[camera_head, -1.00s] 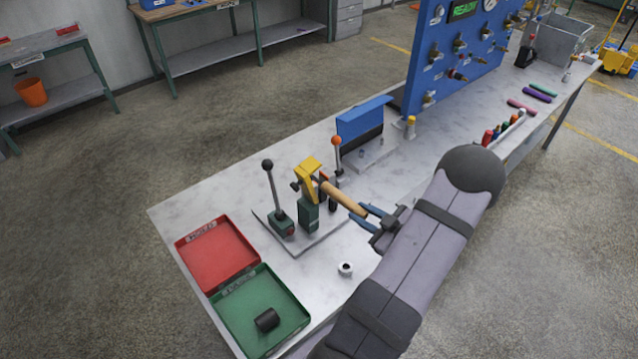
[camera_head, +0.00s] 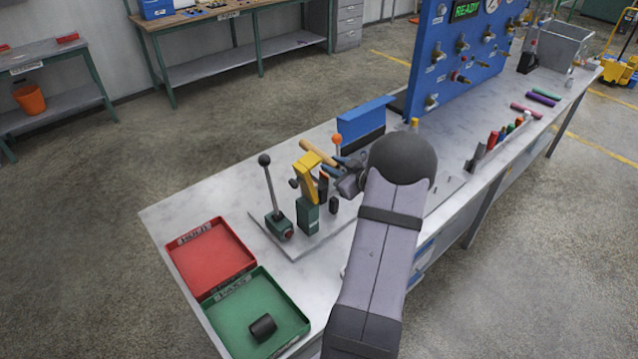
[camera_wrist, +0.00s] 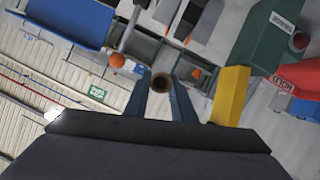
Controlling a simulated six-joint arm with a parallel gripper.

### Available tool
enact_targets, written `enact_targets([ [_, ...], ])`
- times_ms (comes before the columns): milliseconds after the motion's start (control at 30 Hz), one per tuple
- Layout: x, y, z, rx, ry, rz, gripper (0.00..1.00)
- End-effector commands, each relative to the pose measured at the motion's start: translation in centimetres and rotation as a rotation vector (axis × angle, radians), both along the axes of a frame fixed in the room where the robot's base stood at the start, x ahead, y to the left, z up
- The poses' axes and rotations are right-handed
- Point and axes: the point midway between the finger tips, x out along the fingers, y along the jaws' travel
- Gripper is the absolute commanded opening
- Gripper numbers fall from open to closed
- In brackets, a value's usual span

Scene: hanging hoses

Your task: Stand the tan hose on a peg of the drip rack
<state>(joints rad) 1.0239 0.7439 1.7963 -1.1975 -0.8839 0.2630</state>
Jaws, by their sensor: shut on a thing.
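The tan hose (camera_head: 318,153) is a short tube in my gripper (camera_head: 342,165). In the head view it lies slanted, its free end pointing up and left, beyond the yellow clamp (camera_head: 307,176) and apart from it. In the wrist view its round open end (camera_wrist: 161,82) shows between my two blue fingers (camera_wrist: 160,100), which are shut on it. My arm hides part of the bench behind the gripper. I cannot tell for sure which fixture is the drip rack; a grey plate (camera_head: 447,188) with small upright stubs shows right of my arm.
A lever with a black knob (camera_head: 264,160) and one with an orange knob (camera_head: 337,140) stand close by. A blue-topped fixture (camera_head: 364,117) is behind the gripper. Red (camera_head: 210,258) and green (camera_head: 238,318) trays lie front left. Coloured upright pieces (camera_head: 501,134) line the right edge.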

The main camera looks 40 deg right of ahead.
Motion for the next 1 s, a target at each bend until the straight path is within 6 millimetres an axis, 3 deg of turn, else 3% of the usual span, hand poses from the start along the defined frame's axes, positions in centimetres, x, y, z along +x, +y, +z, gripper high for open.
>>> enact_targets([
  [267,-0.1,0.0,-1.0,0.002,0.001,0.0,0.0],
  [600,-0.1,0.0,-5.3,0.002,0.002,0.0,0.0],
  [1000,-0.1,0.0,-6.9,0.001,0.001,0.0,0.0],
])
